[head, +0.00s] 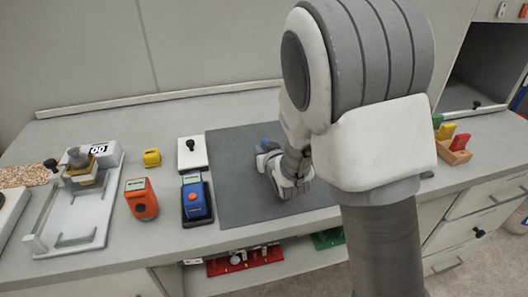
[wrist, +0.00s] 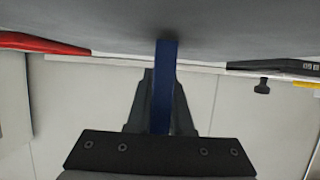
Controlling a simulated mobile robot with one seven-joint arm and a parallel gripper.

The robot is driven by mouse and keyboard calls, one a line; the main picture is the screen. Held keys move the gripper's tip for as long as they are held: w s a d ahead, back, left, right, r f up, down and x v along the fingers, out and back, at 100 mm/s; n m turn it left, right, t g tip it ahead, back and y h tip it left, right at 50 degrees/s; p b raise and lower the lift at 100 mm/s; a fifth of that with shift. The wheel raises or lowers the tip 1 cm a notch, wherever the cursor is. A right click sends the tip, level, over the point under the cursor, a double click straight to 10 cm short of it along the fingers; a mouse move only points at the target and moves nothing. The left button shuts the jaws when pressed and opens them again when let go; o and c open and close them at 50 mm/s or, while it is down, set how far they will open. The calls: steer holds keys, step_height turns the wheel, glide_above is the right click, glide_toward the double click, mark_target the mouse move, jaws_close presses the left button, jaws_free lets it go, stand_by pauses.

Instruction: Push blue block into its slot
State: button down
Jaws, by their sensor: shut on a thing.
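The blue block (wrist: 165,75) is a thin upright bar between my gripper's two dark fingers in the wrist view. A small bit of the blue block (head: 267,143) also shows beside my gripper (head: 272,160) in the head view. My gripper is shut on the block and is over the dark grey mat (head: 235,205). A wooden rack (head: 458,157) at the right holds green, yellow and red blocks. Part of the rack is hidden behind my arm, and I cannot make out an empty slot in it.
A blue device (head: 196,200), an orange device (head: 141,199), a yellow block (head: 152,157) and a white plate with a black knob (head: 193,153) stand left of the mat. A white frame (head: 75,225) is farther left. Red and green trays (head: 245,258) lie below the bench edge.

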steer(key=shift+f, duration=0.45)
steer(key=c, duration=0.8)
jaws_free()
steer(key=shift+r, duration=0.1)
steer(key=shift+r, duration=0.2)
steer(key=v, duration=0.8)
steer(key=shift+s+d+p, duration=0.1)
steer(key=shift+s+p, duration=0.05)
steer(key=shift+p, duration=0.2)
steer(key=shift+s+d+b, duration=0.1)
steer(key=shift+s+b, duration=0.25)
steer(key=shift+b, duration=1.3)
steer(key=shift+s+d+r+b, duration=0.1)
steer(key=shift+s+d+b, duration=0.05)
steer(key=shift+b, duration=0.8)
